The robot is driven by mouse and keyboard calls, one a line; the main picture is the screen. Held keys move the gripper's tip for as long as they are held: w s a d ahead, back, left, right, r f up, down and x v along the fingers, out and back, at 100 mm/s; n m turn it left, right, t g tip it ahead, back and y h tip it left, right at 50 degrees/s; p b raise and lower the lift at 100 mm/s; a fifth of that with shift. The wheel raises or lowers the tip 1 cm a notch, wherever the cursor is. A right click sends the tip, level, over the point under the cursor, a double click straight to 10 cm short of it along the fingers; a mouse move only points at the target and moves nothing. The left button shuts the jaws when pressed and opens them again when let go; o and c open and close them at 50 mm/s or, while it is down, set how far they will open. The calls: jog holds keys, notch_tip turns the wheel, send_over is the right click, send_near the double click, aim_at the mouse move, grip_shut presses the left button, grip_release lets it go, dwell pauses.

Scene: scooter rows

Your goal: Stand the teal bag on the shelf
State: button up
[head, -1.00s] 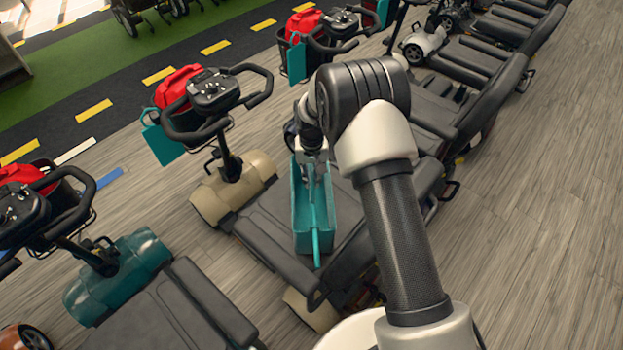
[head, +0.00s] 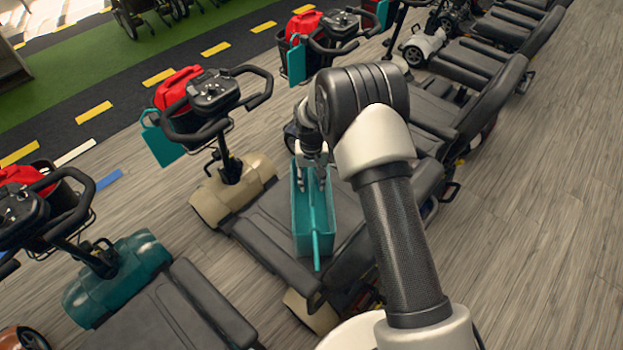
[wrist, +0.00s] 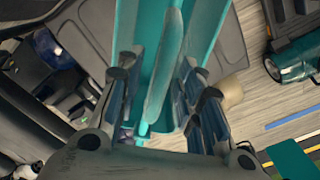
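The teal bag (head: 316,222) is a long open-topped box shape with a raised teal handle. My gripper (head: 313,182) is over the far end of the bag, pointing down. In the wrist view my gripper (wrist: 158,105) has its fingers spread on both sides of the teal handle (wrist: 165,70), with gaps between. My arm hides part of the scooter's seat.
Other scooters stand close by, one with a teal nose (head: 118,278) at left and more behind at upper right. Wooden floor (head: 540,220) is clear at right.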

notch_tip(320, 180, up, 12)
jog(key=p, duration=0.3)
jog(key=shift+r+p, duration=0.25)
jog(key=shift+p, duration=0.15)
